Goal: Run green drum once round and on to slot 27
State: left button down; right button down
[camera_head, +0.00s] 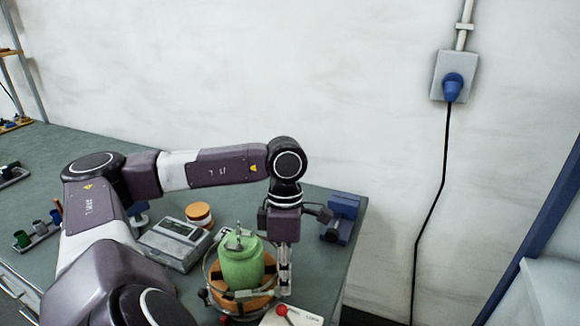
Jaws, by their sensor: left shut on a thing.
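The green drum (240,264) stands upright on a round orange-brown base (257,303) near the front of the bench. A small metal fitting shows on its top, and a thin metal ring runs around it. My left gripper (284,286) points down at the drum's right side. It is shut on a part at the drum's right edge. The fingers hide just which part. No slot number can be read. My right gripper is not in view.
A grey box with a display (175,242) stands left of the drum, with an orange-lidded jar (199,215) behind it. A blue device (341,217) stands at the bench's right edge. A red knob (282,310) is in front. Small coloured cylinders stand in a rack (38,236) at left.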

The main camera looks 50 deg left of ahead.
pick_arm(q)
jog(key=shift+s, duration=0.15)
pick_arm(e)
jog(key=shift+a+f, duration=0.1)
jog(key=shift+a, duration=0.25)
pick_arm(q)
jog(key=c, duration=2.1)
grip_release()
jog(key=shift+r, duration=0.15)
jog(key=shift+w+a+r, duration=0.25)
jog(key=shift+r, duration=1.65)
jog(key=shift+w+a+r, duration=0.25)
jog(key=shift+r, duration=1.6)
jog(key=shift+w+a+r, duration=0.25)
jog(key=shift+r, duration=1.65)
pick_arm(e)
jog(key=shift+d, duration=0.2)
pick_arm(q)
jog(key=shift+r, duration=0.15)
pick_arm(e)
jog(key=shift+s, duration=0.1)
